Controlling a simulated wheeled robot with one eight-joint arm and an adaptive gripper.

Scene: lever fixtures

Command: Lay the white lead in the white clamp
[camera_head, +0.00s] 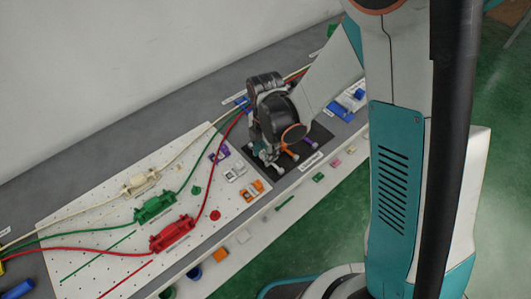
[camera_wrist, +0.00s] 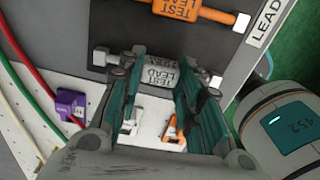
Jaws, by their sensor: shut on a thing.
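My gripper (camera_wrist: 160,70) is shut on the white lead (camera_wrist: 161,75), a short pale cylinder marked "TEST LEAD". The lead lies crosswise between the teal fingers, with a metal end sticking out at left. Its height above the dark mat is hard to judge. In the head view my gripper (camera_head: 265,157) is at the mat's left edge and mostly hides the lead. The white clamp (camera_head: 235,173) is on the pegboard just left of my gripper. In the wrist view the white clamp (camera_wrist: 129,126) shows partly between the fingers.
A purple clamp (camera_head: 219,153) and an orange clamp (camera_head: 251,190) flank the white clamp closely. An orange lead (camera_wrist: 190,10) lies on the dark mat (camera_head: 318,133). Red, green and cream cables with connectors (camera_head: 172,235) cross the board at left.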

